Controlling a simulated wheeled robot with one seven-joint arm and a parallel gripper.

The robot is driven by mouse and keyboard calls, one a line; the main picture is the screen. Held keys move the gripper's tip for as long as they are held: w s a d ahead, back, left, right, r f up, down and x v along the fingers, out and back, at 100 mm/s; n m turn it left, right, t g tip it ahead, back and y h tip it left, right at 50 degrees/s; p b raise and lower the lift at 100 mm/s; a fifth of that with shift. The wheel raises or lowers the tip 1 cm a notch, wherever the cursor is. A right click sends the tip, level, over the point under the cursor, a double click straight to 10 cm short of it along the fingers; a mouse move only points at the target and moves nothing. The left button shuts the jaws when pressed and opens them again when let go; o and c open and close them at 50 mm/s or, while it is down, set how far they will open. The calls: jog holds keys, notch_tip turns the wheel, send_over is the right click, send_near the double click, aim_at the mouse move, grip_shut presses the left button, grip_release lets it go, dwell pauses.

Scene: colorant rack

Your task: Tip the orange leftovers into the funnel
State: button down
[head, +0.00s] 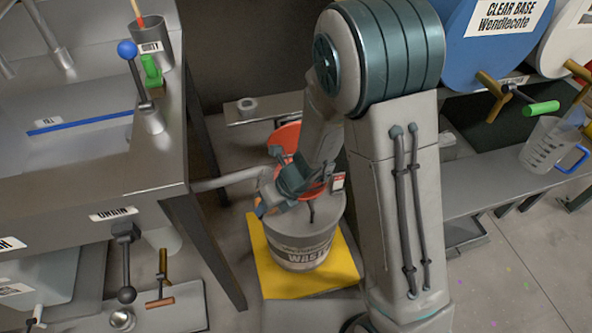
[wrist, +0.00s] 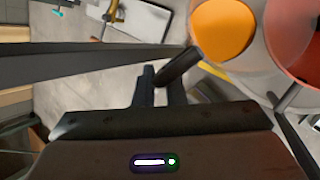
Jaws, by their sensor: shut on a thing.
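In the wrist view, a round vessel filled with flat orange (wrist: 222,30) lies just beyond my fingers. My gripper (wrist: 163,82) is shut on a dark handle (wrist: 180,66) that reaches to the vessel's rim. The orange surface looks level and nothing is pouring. A red round funnel (wrist: 300,42) shows close on its right, cut by the frame edge. In the head view my gripper (head: 287,182) is over the grey waste drum (head: 303,246); the red funnel (head: 316,190) is partly behind it.
The drum stands on a yellow mat (head: 262,272). A steel sink bench (head: 185,190) is close on the left, with a grey pipe (head: 225,181) towards the drum. A shelf (head: 475,190) with a clear jug (head: 548,143) is right. Open floor lies front right.

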jog(key=shift+w+d+r+p, duration=0.15)
jog(key=shift+r+p, duration=0.1)
jog(key=shift+r, duration=0.2)
jog(key=shift+w+d+r+p, duration=0.1)
jog(key=shift+r+p, duration=0.1)
jog(key=shift+r, duration=0.2)
jog(key=shift+w+d+r+m+g+y+p, duration=0.4)
jog(key=shift+w+d+r+g+y+p, duration=0.2)
jog(key=shift+w+d+g+y, duration=0.4)
jog(key=shift+w+d+r+m+g+y+b, duration=0.15)
jog(key=shift+w+d+g+y+b, duration=0.15)
jog(key=shift+y+b, duration=0.2)
jog(key=shift+w+d+f+m+g+y+b, duration=0.1)
jog(key=shift+w+m+g+y+b, duration=0.1)
jog(key=shift+g+y+b, duration=0.25)
jog(key=shift+w+d+r+g+y+b, duration=0.2)
jog(key=shift+w+r+g+y, duration=0.1)
jog(key=shift+r+y, duration=0.1)
jog(key=shift+w+d+r+g+y+b, duration=0.15)
jog(key=shift+r+g+y+b, duration=0.1)
jog(key=shift+r, duration=0.15)
jog(key=shift+w+d+f+m+g+y+p, duration=0.15)
jog(key=shift+w+d+m+g+y+p, duration=0.3)
jog(key=shift+y+p, duration=0.25)
dwell(0.8)
